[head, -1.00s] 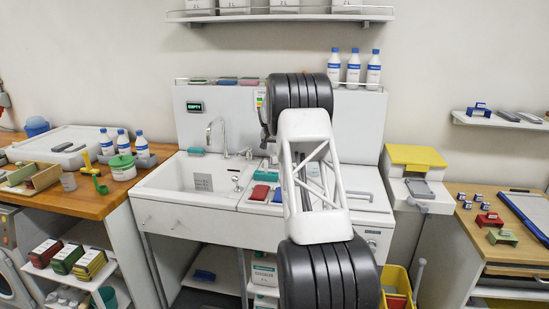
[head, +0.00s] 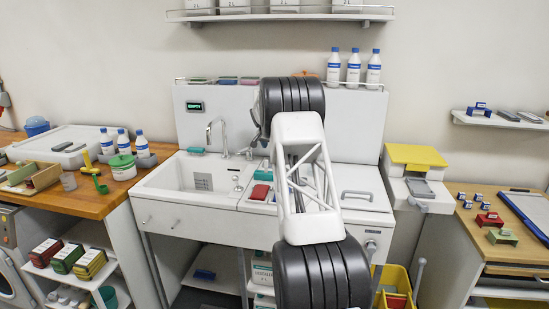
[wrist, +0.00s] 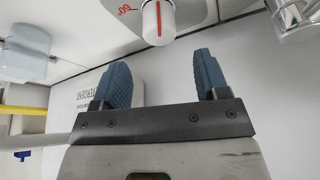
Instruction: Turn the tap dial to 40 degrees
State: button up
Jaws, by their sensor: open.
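The tap dial (wrist: 158,22) is a white knob with a red line along it, at the top of the wrist view. A red number, seemingly 60 seen upside down, is printed beside it on a grey rounded base. My gripper (wrist: 162,62) is open, with its two blue fingers apart and nothing between them. The dial lies just beyond the fingertips, roughly in line with the gap, and no contact shows. In the head view my arm hides the dial and the fingers.
The chrome tap spout (head: 210,135) rises over the white sink basin (head: 160,181). A chrome fitting (wrist: 297,15) is near the dial in the wrist view. A white box with detergent lettering (wrist: 92,88) shows behind the left finger. Blue-capped bottles (head: 354,67) stand on the ledge above.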

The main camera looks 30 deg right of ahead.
jog(key=shift+x, duration=3.75)
jog(key=c, duration=0.9)
